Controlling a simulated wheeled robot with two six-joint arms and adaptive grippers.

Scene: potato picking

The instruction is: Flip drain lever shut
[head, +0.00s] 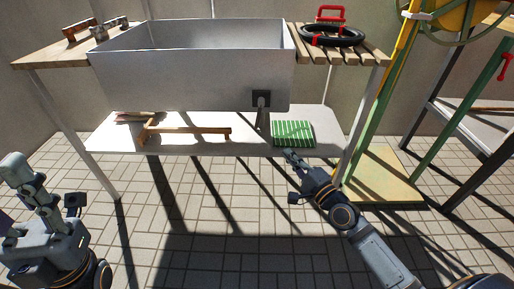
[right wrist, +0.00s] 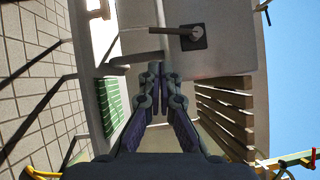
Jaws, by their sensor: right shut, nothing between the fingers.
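The drain lever (head: 262,104) sits on a dark square plate low on the right of the grey sink's (head: 180,85) front wall. In the right wrist view the lever (right wrist: 160,31) is a thin grey handle extending left from the plate (right wrist: 193,38), which means downward toward the shelf in the head view. My right gripper (head: 291,156) is shut and empty, below and right of the lever and apart from it. Its shut fingers also show in the right wrist view (right wrist: 154,72). My left gripper (head: 14,165) is at the far left, away from the sink; its fingers are unclear.
A grey pipe (head: 263,121) comes down under the sink. A green striped cloth (head: 293,133) and a wooden piece (head: 185,130) lie on the lower white shelf (head: 110,138). A black ring (head: 332,36) lies on the slatted top. Open tiled floor lies in front.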

